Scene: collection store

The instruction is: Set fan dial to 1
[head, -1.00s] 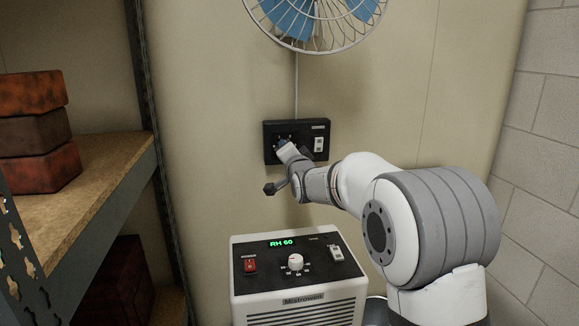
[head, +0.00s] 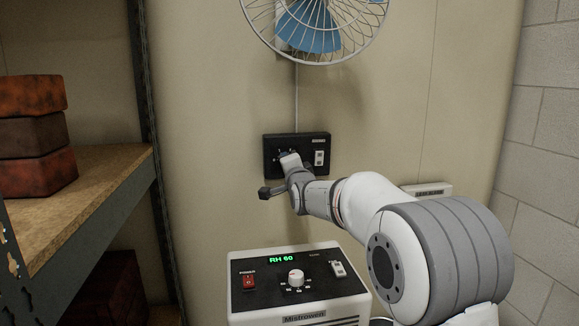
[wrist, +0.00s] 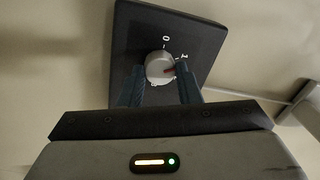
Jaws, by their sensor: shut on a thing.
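The fan dial (wrist: 157,66) is a round pale knob with a red mark on a dark wall panel (head: 309,143), below the fan (head: 315,28). In the wrist view a 0 shows above the dial and a 1 at its upper right. The red mark points right, near the right fingertip, on the side of the 1; its exact setting is unclear because the finger hides part of the scale. My gripper (wrist: 158,80) is shut on the dial, one blue finger on each side. In the head view my gripper (head: 284,157) hides the dial.
A humidifier-like unit (head: 293,275) reading RH 60 stands below, with its own knob and switches. A shelf (head: 100,190) with stacked reddish boxes (head: 36,137) is on the left. A block wall (head: 545,150) is on the right. The panel's white switch (head: 319,158) is beside my gripper.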

